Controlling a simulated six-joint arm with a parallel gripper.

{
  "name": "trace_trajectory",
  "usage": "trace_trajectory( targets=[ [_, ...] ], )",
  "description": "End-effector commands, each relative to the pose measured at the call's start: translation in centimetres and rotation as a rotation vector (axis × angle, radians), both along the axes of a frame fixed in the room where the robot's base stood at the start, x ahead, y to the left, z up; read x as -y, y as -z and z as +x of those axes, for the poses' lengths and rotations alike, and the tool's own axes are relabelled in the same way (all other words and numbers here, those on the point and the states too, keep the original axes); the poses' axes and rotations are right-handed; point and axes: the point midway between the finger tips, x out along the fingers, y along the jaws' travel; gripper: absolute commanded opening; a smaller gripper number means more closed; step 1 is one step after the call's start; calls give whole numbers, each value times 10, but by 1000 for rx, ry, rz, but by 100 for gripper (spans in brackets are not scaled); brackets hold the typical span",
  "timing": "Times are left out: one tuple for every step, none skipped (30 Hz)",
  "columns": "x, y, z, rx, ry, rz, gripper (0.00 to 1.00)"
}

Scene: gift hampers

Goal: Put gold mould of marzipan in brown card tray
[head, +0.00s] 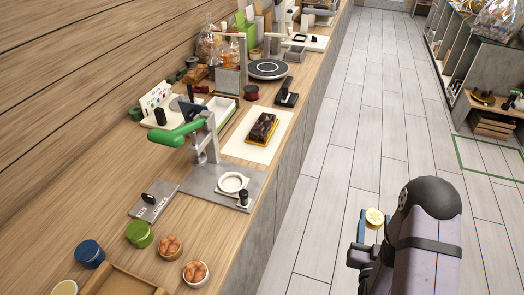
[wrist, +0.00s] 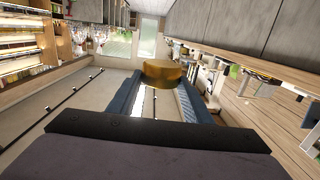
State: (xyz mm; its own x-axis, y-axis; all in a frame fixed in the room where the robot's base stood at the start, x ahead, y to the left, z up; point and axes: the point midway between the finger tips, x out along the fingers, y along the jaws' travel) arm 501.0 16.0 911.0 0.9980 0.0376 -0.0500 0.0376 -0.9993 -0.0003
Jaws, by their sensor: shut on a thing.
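The gold mould of marzipan (head: 375,216) is a small round gold cup with a pale yellow top. My gripper (head: 371,226) is shut on it and holds it in the air over the floor, to the right of the counter. In the wrist view the gold mould (wrist: 165,72) sits between the two finger ends of my gripper (wrist: 163,88). A brown tray (head: 140,274), which looks like the card tray, lies on the counter at the bottom left. It is partly cut off by the picture's edge, and the visible part of its inside looks empty.
Near the tray stand a blue tin (head: 90,253), a green tin (head: 139,234) and two bowls of brown pieces (head: 170,247). A press with a green handle (head: 183,134) rises from the counter behind them. Tiled floor (head: 310,215) lies between the counter and my gripper.

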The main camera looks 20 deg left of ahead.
Motion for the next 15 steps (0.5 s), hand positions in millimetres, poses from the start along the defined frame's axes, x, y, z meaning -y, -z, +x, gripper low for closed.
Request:
trace_trajectory(
  targets=[
    [-13,0,1,4,-28,1,18],
    [-20,-2,2,6,-45,0,18],
    [-31,-5,3,7,-69,1,18],
    [-40,-9,4,8,-88,1,18],
    [-47,-12,4,8,-105,1,18],
    [-59,-17,5,9,-130,1,18],
    [-68,-22,5,10,-150,1,18],
    [-77,-26,5,10,-169,2,18],
    [-89,-33,7,12,-194,2,18],
    [-99,-37,7,13,-214,2,18],
    [-107,-43,8,15,-231,2,18],
    [-119,-51,9,16,-256,2,18],
    [-128,-56,10,16,-272,3,18],
    [-135,-62,10,16,-287,3,18],
    [-146,-70,10,16,-309,3,18]
  ],
)
